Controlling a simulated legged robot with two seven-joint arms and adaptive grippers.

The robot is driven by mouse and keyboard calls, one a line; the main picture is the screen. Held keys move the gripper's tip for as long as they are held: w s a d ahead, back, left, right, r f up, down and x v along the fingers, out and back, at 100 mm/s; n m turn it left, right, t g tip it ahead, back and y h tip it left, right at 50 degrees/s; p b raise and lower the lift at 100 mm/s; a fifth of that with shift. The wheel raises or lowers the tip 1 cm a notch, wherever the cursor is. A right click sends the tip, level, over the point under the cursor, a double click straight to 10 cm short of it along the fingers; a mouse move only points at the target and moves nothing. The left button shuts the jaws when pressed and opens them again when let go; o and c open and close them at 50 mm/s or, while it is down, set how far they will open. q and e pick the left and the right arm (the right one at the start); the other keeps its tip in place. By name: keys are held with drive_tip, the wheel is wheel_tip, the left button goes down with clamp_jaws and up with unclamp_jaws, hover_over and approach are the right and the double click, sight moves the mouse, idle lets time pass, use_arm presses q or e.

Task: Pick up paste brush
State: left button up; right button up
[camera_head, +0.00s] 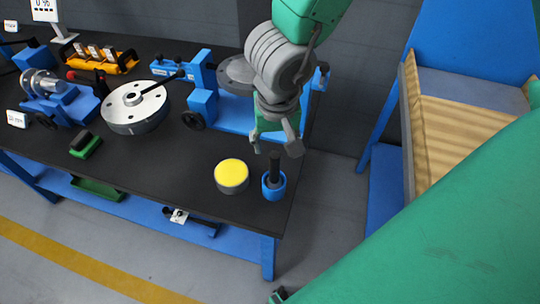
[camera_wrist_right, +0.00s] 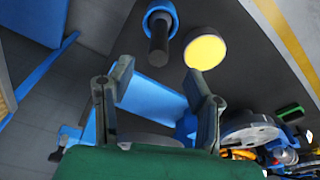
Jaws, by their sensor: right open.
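The paste brush (camera_head: 275,168) shows as a dark upright handle in a small blue cup (camera_head: 273,190) near the right front corner of the black bench. Its lower end is hidden in the cup. In the right wrist view the brush handle (camera_wrist_right: 158,44) and the blue cup (camera_wrist_right: 160,10) are at the top, beyond the fingers. My right gripper (camera_head: 276,146) is open and empty, just above and behind the handle. Its spread fingers also show in the right wrist view (camera_wrist_right: 157,82). My left gripper is not in view.
A yellow-topped round tin (camera_head: 231,173) stands close left of the cup. A blue vise-like fixture (camera_head: 230,108) is behind it, and a grey flanged disc (camera_head: 134,106) is further left. The bench (camera_head: 170,165) is clear left of the tin. A cardboard-lined blue bin (camera_head: 450,135) is at right.

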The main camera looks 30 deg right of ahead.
sight(274, 155)
drive_tip(key=f, duration=0.1)
drive_tip(key=f+b, duration=0.1)
drive_tip(key=f, duration=0.2)
drive_tip(key=shift+w+d, duration=0.2)
drive_tip(key=shift+d, duration=0.05)
drive_tip(key=shift+a+f+b, duration=0.1)
drive_tip(key=shift+f+b, duration=0.2)
drive_tip(key=shift+b, duration=0.1)
drive_tip(key=f+b, duration=0.2)
drive_tip(key=f, duration=0.1)
drive_tip(key=f+b, duration=0.1)
drive_tip(key=shift+w+f, duration=0.35)
drive_tip(key=shift+f, duration=0.05)
drive_tip(key=shift+d+r, duration=0.1)
drive_tip(key=shift+d, duration=0.15)
clamp_jaws()
